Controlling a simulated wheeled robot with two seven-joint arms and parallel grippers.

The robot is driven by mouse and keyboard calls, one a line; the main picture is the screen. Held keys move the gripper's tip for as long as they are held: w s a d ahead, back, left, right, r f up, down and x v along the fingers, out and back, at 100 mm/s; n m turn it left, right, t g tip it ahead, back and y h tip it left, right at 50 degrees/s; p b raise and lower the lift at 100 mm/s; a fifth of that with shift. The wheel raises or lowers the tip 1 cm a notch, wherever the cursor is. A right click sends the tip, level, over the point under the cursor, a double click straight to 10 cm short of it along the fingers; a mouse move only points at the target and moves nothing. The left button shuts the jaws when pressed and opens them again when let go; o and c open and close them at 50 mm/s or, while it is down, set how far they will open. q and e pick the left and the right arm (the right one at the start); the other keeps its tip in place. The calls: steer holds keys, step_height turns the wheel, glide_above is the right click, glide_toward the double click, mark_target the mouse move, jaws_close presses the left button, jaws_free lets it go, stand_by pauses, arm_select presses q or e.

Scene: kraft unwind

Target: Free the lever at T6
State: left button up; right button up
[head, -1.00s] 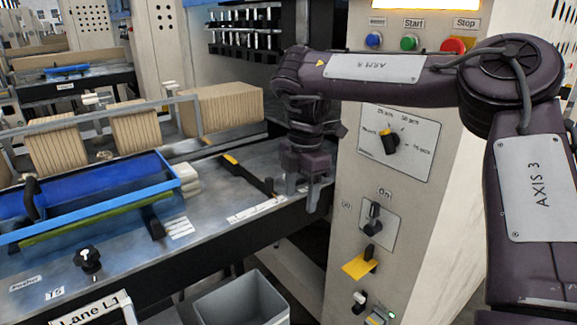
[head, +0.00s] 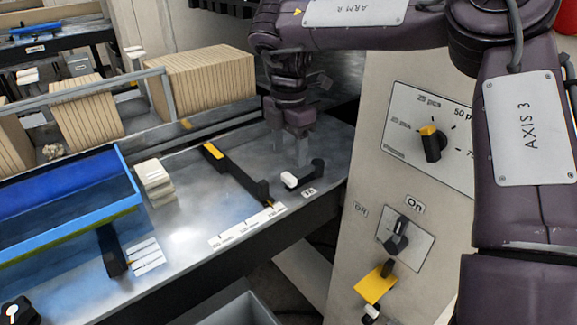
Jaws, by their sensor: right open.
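A short black lever (head: 313,172) with a white tip lies near the right front corner of the grey machine table (head: 215,180). A small label (head: 308,193) beside it is too small to read surely. My right gripper (head: 292,152) points down just behind this lever, fingers open and nothing between them; whether it touches the lever I cannot tell. A black knob (head: 15,311) shows at the lower left corner, its label out of frame. My left gripper is not in view.
A black bar with a yellow end (head: 235,172) lies left of my right gripper, by a printed scale (head: 245,225). A blue tray (head: 70,195) and kraft stacks (head: 200,80) stand further left. The control panel (head: 375,180) rises close on the right. A grey bin (head: 240,312) is below.

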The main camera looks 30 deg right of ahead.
mark_target(289, 176)
step_height(289, 176, down, 5)
steer(key=shift+s+f, duration=0.1)
steer(key=shift+f, duration=0.6)
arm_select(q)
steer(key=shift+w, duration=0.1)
